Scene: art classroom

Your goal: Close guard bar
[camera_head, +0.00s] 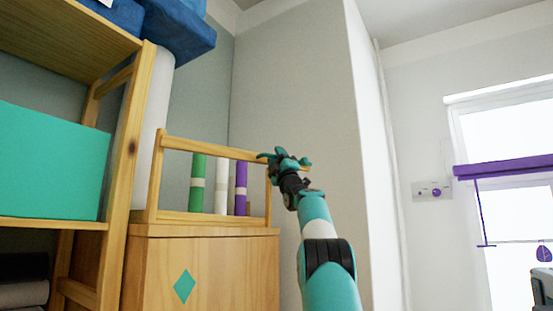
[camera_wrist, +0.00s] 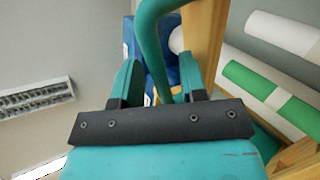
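The wooden guard bar (camera_head: 210,150) runs across the front of the paper rolls above a wooden cabinet (camera_head: 150,265), in the head view. Its right end lies behind my gripper (camera_head: 285,160), and a short piece of wood shows just right of the gripper. In the wrist view my gripper (camera_wrist: 158,82) has its two teal fingers apart. A curved teal handle-like piece (camera_wrist: 148,35) passes between them; I cannot tell whether the fingers touch it. How it joins the bar is hidden.
Green, white and purple rolls (camera_head: 241,187) stand behind the bar. A wooden shelf with a teal box (camera_head: 50,160) is at left, with a blue item (camera_head: 180,30) above. A pale wall (camera_head: 295,90) rises behind my arm. A purple-barred window (camera_head: 510,165) is at right.

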